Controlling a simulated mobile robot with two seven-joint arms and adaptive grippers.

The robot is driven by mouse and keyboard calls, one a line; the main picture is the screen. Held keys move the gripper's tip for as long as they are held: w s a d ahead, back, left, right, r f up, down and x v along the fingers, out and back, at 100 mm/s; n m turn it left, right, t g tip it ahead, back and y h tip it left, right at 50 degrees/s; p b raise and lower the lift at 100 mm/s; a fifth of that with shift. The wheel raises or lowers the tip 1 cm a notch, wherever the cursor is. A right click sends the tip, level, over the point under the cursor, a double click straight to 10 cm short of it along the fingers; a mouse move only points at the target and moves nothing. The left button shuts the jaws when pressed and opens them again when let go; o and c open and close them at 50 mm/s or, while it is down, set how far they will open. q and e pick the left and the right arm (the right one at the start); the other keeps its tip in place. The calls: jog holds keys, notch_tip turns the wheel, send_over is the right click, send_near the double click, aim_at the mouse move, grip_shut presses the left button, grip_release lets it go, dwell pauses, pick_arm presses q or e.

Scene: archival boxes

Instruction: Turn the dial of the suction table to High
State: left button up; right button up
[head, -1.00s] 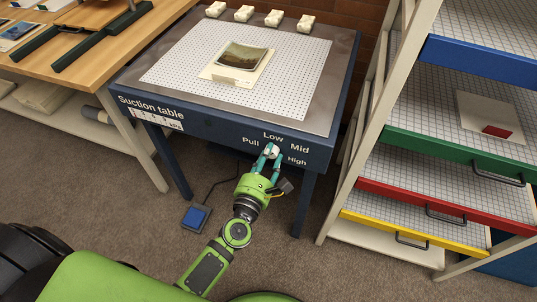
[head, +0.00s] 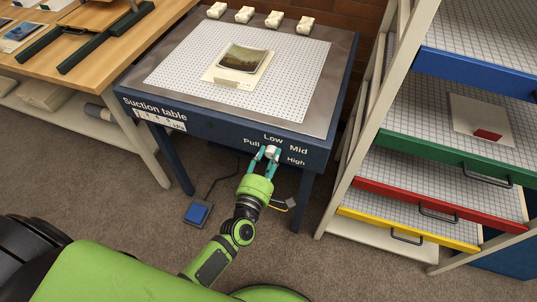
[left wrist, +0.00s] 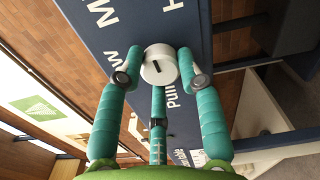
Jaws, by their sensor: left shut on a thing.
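The suction table (head: 235,128) is dark blue with a perforated white top. Its round white dial (head: 271,151) sits on the front panel, with Pull, Low, Mid and High printed around it. I cannot tell for sure which label the mark faces. My right gripper is not in view.
A picture (head: 243,57) on a pale mount (head: 224,76) lies on the table top, with several white blocks (head: 244,15) behind. A blue pedal (head: 197,213) is on the floor. A drawer rack (head: 349,190) stands right, a wooden bench (head: 131,57) left.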

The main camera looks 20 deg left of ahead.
pick_arm(q)
jog(key=m, duration=0.2)
jog(key=m+p, duration=0.1)
jog(key=m, duration=0.1)
jog(key=shift+w+d+r, duration=0.15)
jog(key=shift+d+r, duration=0.05)
jog(key=shift+r, duration=0.15)
jog(key=shift+f+m+p, duration=0.1)
jog(key=shift+m+p, duration=0.4)
jog(key=shift+m, duration=0.6)
jog(key=shift+f, duration=0.1)
jog(key=shift+d, duration=0.1)
jog(key=o, duration=1.1)
jog(key=shift+f, duration=0.1)
jog(key=shift+o, duration=0.2)
